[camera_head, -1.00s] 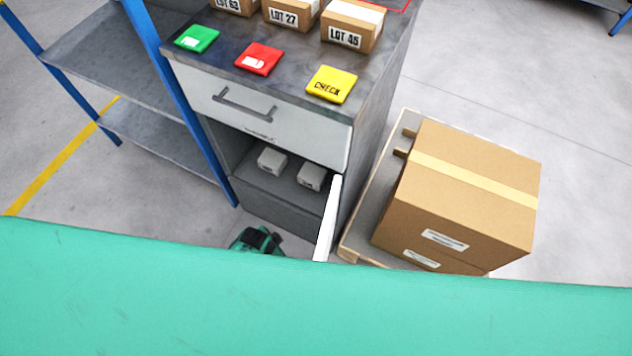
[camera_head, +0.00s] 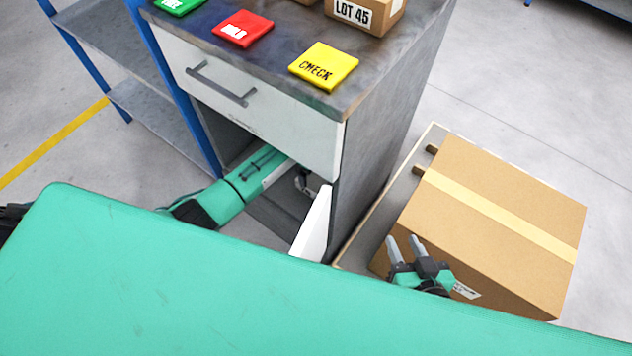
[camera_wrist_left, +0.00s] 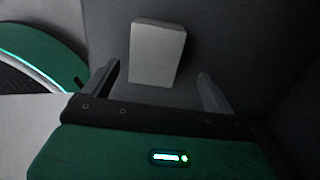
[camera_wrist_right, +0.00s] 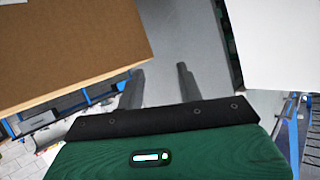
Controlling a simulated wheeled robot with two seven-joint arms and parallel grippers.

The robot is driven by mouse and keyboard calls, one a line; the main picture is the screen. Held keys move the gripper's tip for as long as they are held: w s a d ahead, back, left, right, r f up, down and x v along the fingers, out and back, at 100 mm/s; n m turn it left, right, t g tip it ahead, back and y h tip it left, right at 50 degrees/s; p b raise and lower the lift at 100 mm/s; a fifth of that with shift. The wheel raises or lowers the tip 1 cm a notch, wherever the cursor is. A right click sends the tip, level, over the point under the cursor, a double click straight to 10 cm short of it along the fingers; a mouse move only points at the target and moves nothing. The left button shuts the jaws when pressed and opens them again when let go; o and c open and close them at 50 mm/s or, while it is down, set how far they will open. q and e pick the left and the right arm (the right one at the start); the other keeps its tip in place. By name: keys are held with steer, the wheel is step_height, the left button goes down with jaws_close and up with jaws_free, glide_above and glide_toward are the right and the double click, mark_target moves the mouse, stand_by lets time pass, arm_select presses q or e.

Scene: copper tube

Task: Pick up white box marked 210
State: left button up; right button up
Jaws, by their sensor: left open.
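A plain pale box (camera_wrist_left: 157,52) lies in the dark cabinet compartment in the left wrist view, just ahead of and between the fingers of my left gripper (camera_wrist_left: 159,74). The fingers are apart and hold nothing. No 210 marking is readable on the box. In the head view my left arm reaches into the compartment under the drawer, and the left gripper (camera_head: 306,183) shows partly at its opening. The pale boxes are hidden there. My right gripper (camera_head: 402,241) is open and empty by the large cardboard box; its parted fingers show in the right wrist view (camera_wrist_right: 160,72).
The grey cabinet (camera_head: 390,125) has a closed drawer (camera_head: 250,100) above the compartment and an open white door (camera_head: 314,225) at its right. A large cardboard box (camera_head: 500,190) stands on a pallet to the right. Blue-posted shelving (camera_head: 150,115) stands left.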

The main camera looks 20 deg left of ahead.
mark_target(313, 179)
arm_select(q)
steer(key=shift+s+f, duration=0.1)
steer(key=shift+f, duration=0.7)
steer(key=f+b, duration=0.1)
steer(key=f, duration=0.1)
steer(key=shift+s+a+f+b, duration=0.2)
steer(key=shift+s+f+b, duration=0.1)
steer(key=shift+f+b, duration=0.05)
steer(key=shift+f, duration=0.8)
steer(key=c, duration=1.3)
arm_select(e)
steer(key=w+r+t+y, duration=0.1)
steer(key=w+r+t, duration=0.2)
steer(key=r+t, duration=0.1)
steer(key=shift+a+r+t, duration=0.25)
steer(key=shift+r+t, duration=0.05)
steer(key=shift+r, duration=0.55)
arm_select(q)
steer(key=shift+o, duration=0.2)
steer(key=shift+r, duration=0.1)
